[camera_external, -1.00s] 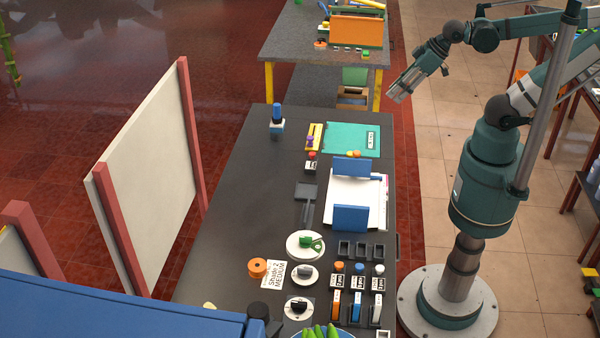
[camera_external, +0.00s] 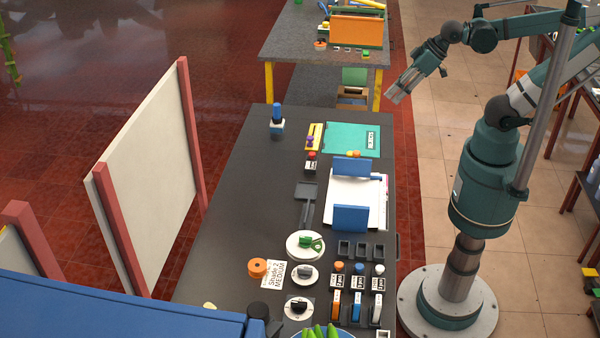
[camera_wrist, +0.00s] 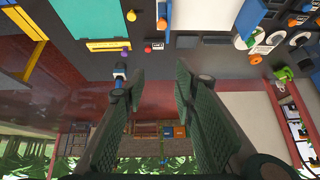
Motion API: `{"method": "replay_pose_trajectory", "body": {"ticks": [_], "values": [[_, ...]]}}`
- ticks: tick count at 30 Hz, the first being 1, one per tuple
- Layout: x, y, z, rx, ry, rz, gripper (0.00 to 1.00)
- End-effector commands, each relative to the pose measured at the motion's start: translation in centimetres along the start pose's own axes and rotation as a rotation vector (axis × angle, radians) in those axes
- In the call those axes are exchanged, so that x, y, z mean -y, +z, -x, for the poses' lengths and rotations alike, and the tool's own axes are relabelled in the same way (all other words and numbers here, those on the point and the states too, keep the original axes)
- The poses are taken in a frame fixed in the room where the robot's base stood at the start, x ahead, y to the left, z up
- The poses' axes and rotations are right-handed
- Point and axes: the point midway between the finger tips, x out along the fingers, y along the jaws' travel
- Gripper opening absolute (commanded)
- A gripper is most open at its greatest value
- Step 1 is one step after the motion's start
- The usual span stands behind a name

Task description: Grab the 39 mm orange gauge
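I cannot read a 39 mm marking in either view. In the external view, an orange-topped piece (camera_external: 338,267) with a black-and-white label stands at the left of a row with blue- and white-topped ones. Nearer the front lies an orange-handled piece (camera_external: 336,304), beside blue- and white-handled ones. A round orange disc (camera_external: 257,267) lies by a printed card. I cannot tell which orange piece is the gauge. My gripper (camera_external: 397,95) is beyond the bench's far right corner, well away from them. In the wrist view my gripper (camera_wrist: 160,76) is open, with nothing between its fingers.
The dark bench (camera_external: 245,205) has free room along its left side. A white tray with blue ends (camera_external: 371,195) and a teal mat (camera_external: 343,140) occupy its right side. Dark empty slots (camera_external: 361,249) sit behind the topped pieces. A pale panel (camera_external: 148,180) stands left.

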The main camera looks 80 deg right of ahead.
Motion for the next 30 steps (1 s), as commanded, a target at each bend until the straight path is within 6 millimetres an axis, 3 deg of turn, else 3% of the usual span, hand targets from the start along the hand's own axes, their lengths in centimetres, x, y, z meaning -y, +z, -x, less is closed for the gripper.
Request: {"method": "replay_pose_trajectory", "body": {"ticks": [11, 30], "values": [[5.4, -2.2, -3.9, 0.029, -0.122, -0.197, 0.28], [18.4, -5.1, -11.7, 0.189, -0.357, -0.617, 0.28]]}}
